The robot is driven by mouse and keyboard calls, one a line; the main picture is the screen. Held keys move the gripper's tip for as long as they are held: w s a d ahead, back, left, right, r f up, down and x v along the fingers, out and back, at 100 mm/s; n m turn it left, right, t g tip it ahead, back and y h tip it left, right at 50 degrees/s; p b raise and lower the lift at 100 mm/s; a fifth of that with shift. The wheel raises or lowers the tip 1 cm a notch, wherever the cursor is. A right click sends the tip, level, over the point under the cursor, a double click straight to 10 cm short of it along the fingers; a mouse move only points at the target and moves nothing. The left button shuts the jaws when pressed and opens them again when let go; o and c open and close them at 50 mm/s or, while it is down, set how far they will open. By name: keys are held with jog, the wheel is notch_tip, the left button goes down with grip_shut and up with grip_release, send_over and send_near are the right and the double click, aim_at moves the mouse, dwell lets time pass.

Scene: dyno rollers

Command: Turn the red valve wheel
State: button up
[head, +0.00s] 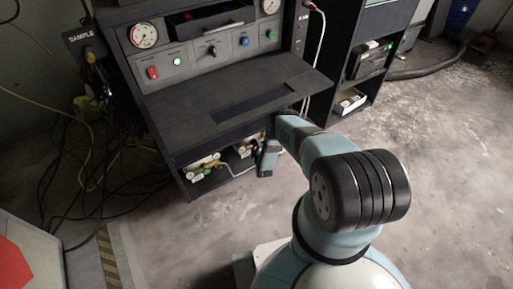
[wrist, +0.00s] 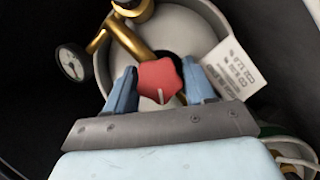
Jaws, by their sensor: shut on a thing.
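The red valve wheel (wrist: 159,80) shows in the wrist view as a lobed knob with a pale mark near its lower edge. My gripper (wrist: 163,86) has its two blue fingers on either side of the wheel, shut on it. Behind the wheel are a brass valve stem and pipe (wrist: 127,38) and the top of a grey cylinder (wrist: 190,22). In the head view my arm reaches into the lower shelf of the dark console (head: 235,125); the wheel cannot be made out there.
In the wrist view a round gauge (wrist: 72,62) is at the left and a white label (wrist: 229,66) at the right. In the head view yellow and white items (head: 203,166) lie on the low shelf. Cables (head: 80,170) tangle on the floor at left. The floor (head: 440,150) at right is open.

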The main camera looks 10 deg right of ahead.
jog(key=shift+a, duration=0.1)
jog(key=o, duration=1)
jog(key=shift+c, duration=0.2)
